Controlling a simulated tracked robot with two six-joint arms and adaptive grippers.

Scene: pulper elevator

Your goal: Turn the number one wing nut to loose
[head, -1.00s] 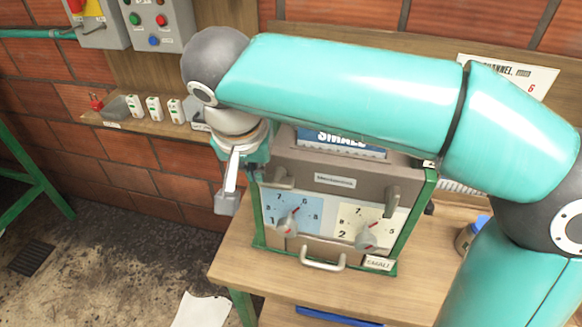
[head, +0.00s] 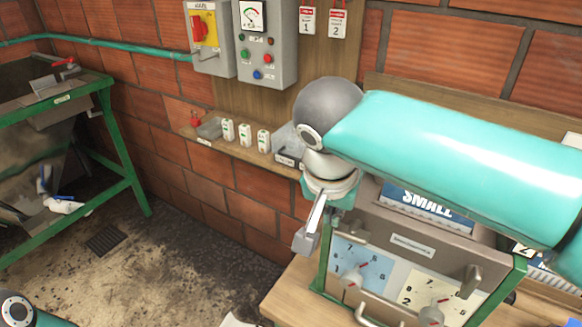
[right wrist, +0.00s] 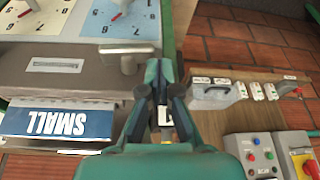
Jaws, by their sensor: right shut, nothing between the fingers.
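A grey wing nut (head: 350,232) sits at the upper left of the grey box front, above the blue dial marked 1 (head: 365,262); it lies roughly crosswise. In the right wrist view the wing nut (right wrist: 125,52) is left of my right gripper (right wrist: 163,72). A second wing nut (head: 471,281) stands upright above the dial marked 2 (head: 432,290). My right gripper (head: 338,198) is shut and empty, close to the box's upper left corner and apart from the wing nut. My left gripper is out of view.
A blue SMALL sign (head: 428,205) stands on top of the box. A shelf (head: 225,143) with several small items runs along the brick wall, below a grey control panel (head: 266,48). A green-framed metal unit (head: 60,140) stands at left.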

